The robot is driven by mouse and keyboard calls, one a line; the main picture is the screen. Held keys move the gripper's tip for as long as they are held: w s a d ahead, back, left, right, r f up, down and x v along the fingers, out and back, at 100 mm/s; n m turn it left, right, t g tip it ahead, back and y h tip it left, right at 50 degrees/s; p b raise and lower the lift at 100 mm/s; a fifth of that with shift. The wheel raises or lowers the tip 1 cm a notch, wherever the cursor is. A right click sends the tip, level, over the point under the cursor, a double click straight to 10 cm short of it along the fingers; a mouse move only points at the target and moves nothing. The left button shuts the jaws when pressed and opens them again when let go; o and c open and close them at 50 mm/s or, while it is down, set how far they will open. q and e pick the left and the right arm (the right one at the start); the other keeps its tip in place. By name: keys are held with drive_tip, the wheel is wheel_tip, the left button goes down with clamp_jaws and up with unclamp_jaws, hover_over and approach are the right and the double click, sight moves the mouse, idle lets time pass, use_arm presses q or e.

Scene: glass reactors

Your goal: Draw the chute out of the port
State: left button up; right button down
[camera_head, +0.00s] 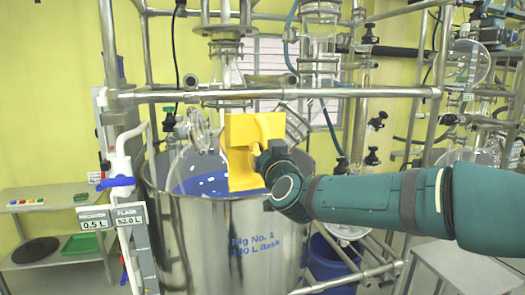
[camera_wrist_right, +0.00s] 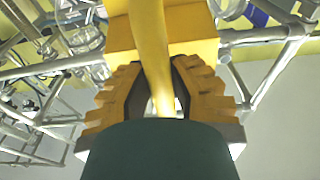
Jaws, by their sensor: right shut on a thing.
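The yellow chute (camera_head: 240,150) shows in the middle of the head view, above the right part of the steel vessel's mouth. Its lower end reaches down in front of the blue surface inside the vessel. My right gripper (camera_head: 266,158) is at the chute's right side, shut on its curved handle. In the right wrist view the handle (camera_wrist_right: 150,45) runs between the two fingers (camera_wrist_right: 162,95), with the chute's body (camera_wrist_right: 190,30) beyond. I cannot make out the port or whether the chute's end is in it. My left gripper is not in view.
The steel vessel (camera_head: 225,245) stands below the chute. A glass flange (camera_head: 198,130) is left of it. A metal rail (camera_head: 270,94) crosses just above. Glass tubes (camera_head: 318,50) and frame poles stand behind. A shelf with trays (camera_head: 45,200) is at the far left.

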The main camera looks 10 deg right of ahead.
drive_tip(key=shift+w+r+g+p, duration=0.2)
drive_tip(key=shift+r+g+p, duration=0.2)
drive_tip(key=shift+r+p, duration=0.7)
idle(0.6)
